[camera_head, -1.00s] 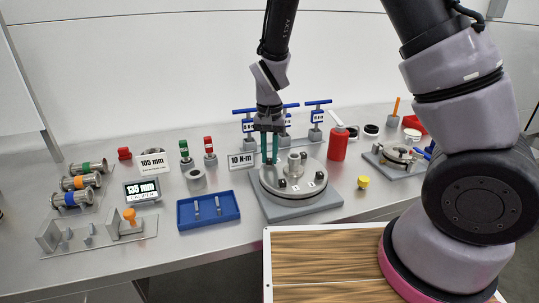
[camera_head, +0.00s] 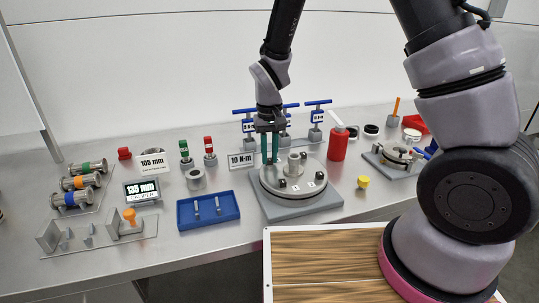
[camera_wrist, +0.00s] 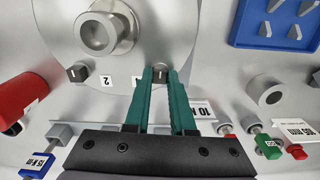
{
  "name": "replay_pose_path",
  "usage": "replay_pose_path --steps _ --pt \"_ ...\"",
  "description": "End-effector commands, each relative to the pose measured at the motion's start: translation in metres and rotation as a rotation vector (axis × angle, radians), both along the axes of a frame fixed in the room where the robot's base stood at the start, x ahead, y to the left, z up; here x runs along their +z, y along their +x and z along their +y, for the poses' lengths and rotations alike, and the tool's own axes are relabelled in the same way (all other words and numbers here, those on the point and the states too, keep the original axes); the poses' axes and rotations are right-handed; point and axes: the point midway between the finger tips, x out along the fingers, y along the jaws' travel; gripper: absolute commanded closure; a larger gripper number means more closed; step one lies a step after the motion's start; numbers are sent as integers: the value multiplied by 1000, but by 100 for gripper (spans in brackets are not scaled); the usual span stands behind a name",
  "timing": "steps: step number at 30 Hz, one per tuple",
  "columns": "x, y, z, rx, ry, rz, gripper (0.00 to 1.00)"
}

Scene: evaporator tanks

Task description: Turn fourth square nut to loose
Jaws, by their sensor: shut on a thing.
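A round grey flange (camera_head: 292,190) with a raised central hub (camera_head: 295,162) sits on a square grey base (camera_head: 300,212) in the middle of the bench. Small dark square nuts stand around its rim, such as one at the front left (camera_head: 283,183) and one at the right (camera_head: 319,175). My gripper (camera_head: 269,161) points down at the flange's back left edge. In the wrist view its green fingers (camera_wrist: 160,72) are shut on a square nut (camera_wrist: 160,74), mostly hidden between the tips. Another nut (camera_wrist: 77,72) stands apart on the rim, with number labels between.
A "10 N·m" sign (camera_head: 241,160) stands just left of the flange. Blue-handled tools (camera_head: 317,125) stand behind, and a red bottle (camera_head: 338,145) behind right. A blue tray (camera_head: 208,223) lies at the left, a yellow piece (camera_head: 363,182) at the right.

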Motion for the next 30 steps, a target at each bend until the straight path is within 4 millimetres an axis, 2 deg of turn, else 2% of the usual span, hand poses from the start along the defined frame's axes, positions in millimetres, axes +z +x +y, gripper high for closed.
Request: replay_pose_path --steps 5,6,8,9,20,23,30 --pt "1 1 0 0 2 -3 100" --pt "1 1 0 0 2 -3 74" --pt "0 1 0 -1 1 -2 51" --pt "0 1 0 -1 1 -2 48" --pt "5 1 0 -1 1 -1 48" --pt "18 1 1 0 3 -4 48" --pt "67 1 1 -1 4 -5 48"
